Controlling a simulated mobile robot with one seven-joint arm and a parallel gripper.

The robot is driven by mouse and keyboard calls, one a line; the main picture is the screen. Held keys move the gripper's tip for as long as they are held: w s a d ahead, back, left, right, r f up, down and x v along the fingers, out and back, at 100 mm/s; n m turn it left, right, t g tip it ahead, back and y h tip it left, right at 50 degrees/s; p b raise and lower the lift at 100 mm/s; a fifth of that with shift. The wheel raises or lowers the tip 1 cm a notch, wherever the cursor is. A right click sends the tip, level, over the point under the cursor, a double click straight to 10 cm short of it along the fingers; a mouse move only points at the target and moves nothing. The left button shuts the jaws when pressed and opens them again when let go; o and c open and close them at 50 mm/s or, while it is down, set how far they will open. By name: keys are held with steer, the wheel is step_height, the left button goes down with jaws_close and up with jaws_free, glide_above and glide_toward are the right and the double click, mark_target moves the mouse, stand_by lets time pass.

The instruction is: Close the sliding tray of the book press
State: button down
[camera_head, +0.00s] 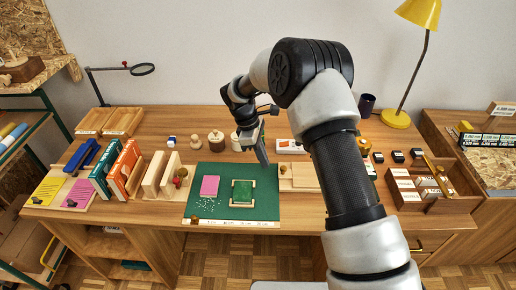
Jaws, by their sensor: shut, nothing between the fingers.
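My gripper (264,160) is shut and empty, pointing down above the back right part of a green cutting mat (232,211). Just right of the mat lies a low pale wooden unit (305,178) with a flat board and a small round brass-coloured knob (283,169) at its left end. It may be the book press with its tray, but I cannot tell for sure. My gripper is near its left end, apart from the knob as far as I can see. My arm hides part of the area to its right.
Left of the mat stand upright wooden boards (155,174) with a red knob, and green and orange books (122,170). A pink block (210,186) and a framed green piece (243,192) lie on the mat. A wooden box (425,190) with white cartons stands right.

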mark_target(279, 173)
steer(key=shift+s+d+f, duration=0.1)
steer(key=shift+s+d, duration=0.1)
steer(key=shift+d, duration=1.5)
steer(key=d+p, duration=0.1)
steer(key=d, duration=1.3)
steer(key=shift+d, duration=0.35)
steer(key=shift+d, duration=0.1)
